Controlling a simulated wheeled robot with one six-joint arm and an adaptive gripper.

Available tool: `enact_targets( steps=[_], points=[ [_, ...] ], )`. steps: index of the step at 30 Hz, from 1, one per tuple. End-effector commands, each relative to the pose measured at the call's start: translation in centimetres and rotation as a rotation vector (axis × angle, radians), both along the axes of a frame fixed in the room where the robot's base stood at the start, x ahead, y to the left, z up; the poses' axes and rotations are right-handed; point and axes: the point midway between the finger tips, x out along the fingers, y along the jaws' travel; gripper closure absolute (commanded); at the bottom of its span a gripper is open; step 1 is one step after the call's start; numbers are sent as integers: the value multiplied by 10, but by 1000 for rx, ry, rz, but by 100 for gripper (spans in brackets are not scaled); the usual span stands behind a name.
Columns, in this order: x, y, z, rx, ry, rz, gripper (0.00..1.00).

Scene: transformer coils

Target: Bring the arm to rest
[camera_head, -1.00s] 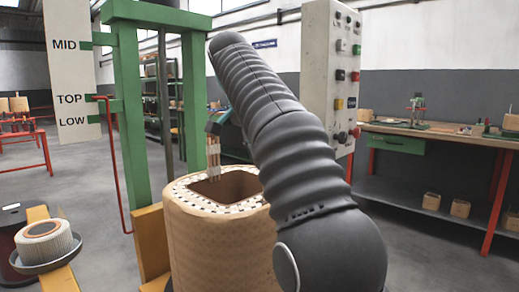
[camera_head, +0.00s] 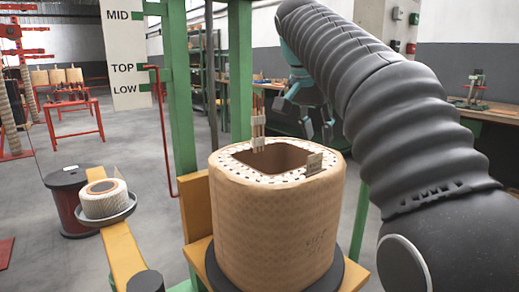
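My arm, in a black ribbed sleeve, reaches up from the lower right of the head view. My gripper (camera_head: 305,118) hangs from its teal wrist behind the sleeve, right of and beyond the coil. Its grey-blue fingers are spread apart with nothing visible between them. The large tan coil (camera_head: 270,215) stands upright on a dark round base, with a square opening in its top. Copper leads (camera_head: 258,128) rise from the back of the opening, apart from my gripper. A small tan tag (camera_head: 314,163) stands on the coil's top right edge.
A green post (camera_head: 178,120) and a MID/TOP/LOW board (camera_head: 124,55) stand left of the coil. A yellow arm (camera_head: 122,250) carries a dish with a white spool (camera_head: 104,200). A workbench (camera_head: 490,112) is at right.

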Motion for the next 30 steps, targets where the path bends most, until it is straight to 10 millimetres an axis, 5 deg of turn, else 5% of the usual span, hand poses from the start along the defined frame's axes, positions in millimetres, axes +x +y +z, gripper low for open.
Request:
enact_targets(
  steps=[11, 30],
  points=[
    [-85, -17, -59, 6, -10, 316, 65],
    [-234, -18, -239, -16, -98, 696, 65]
  ],
)
